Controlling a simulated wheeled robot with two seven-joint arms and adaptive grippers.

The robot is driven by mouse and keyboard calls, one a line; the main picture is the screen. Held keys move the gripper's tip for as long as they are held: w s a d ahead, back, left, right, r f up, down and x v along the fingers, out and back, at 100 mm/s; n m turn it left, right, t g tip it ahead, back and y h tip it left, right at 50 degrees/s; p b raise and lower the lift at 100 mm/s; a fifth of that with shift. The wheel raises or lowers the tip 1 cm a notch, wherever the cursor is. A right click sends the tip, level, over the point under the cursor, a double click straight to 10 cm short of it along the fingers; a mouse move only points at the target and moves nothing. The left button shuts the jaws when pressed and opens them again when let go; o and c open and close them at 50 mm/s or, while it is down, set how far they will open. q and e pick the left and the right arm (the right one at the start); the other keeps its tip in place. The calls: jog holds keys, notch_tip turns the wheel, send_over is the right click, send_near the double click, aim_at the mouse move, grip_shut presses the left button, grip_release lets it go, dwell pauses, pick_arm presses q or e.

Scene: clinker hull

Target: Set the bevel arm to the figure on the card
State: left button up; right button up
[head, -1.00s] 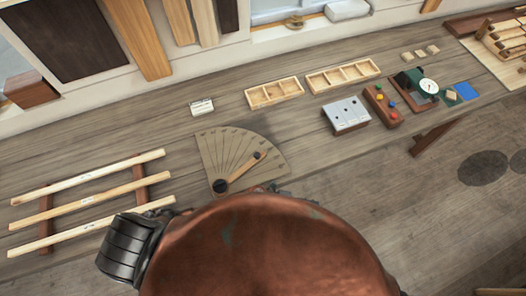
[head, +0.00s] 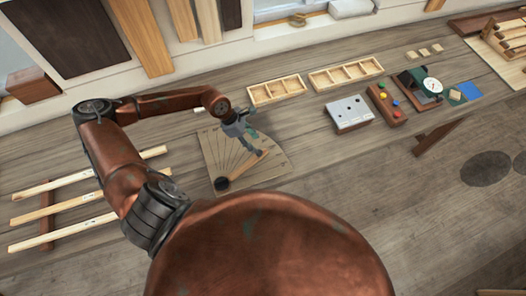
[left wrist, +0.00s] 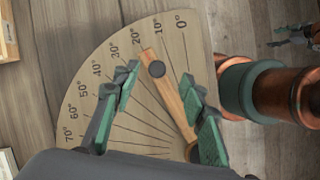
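The bevel board (head: 215,150) is a fan-shaped degree scale on the bench, also in the left wrist view (left wrist: 100,65). Its wooden bevel arm (left wrist: 172,95) has a dark knob near the tip and points between the 10° and 20° marks. My left gripper (head: 258,150) is over the board. In the left wrist view my left gripper (left wrist: 160,76) is open, with one finger on each side of the bevel arm; contact cannot be told. The card (head: 198,110) is mostly hidden behind my left arm; its figure is unreadable. My right gripper (left wrist: 297,34) shows small at the upper right edge.
Two wooden trays (head: 277,103) (head: 346,86) lie behind the board. A grey box (head: 349,128), a block with coloured buttons (head: 388,104) and a dial device (head: 421,97) stand to the right. A rack of wooden strips (head: 60,207) lies to the left.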

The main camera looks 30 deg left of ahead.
pick_arm(q)
jog(key=shift+y, duration=0.3)
jog(key=x, duration=0.2)
jog(key=p+x, duration=0.1)
jog(key=x, duration=0.1)
jog(key=a+p+x, duration=0.1)
jog(key=x, duration=0.1)
jog(key=shift+s+d+f, duration=0.1)
jog(key=shift+s+f, duration=0.15)
jog(key=shift+f, duration=0.1)
jog(key=shift+w+d+f, duration=0.1)
jog(key=shift+d+f, duration=0.1)
jog(key=shift+f, duration=0.55)
jog(key=shift+c, duration=0.3)
grip_shut()
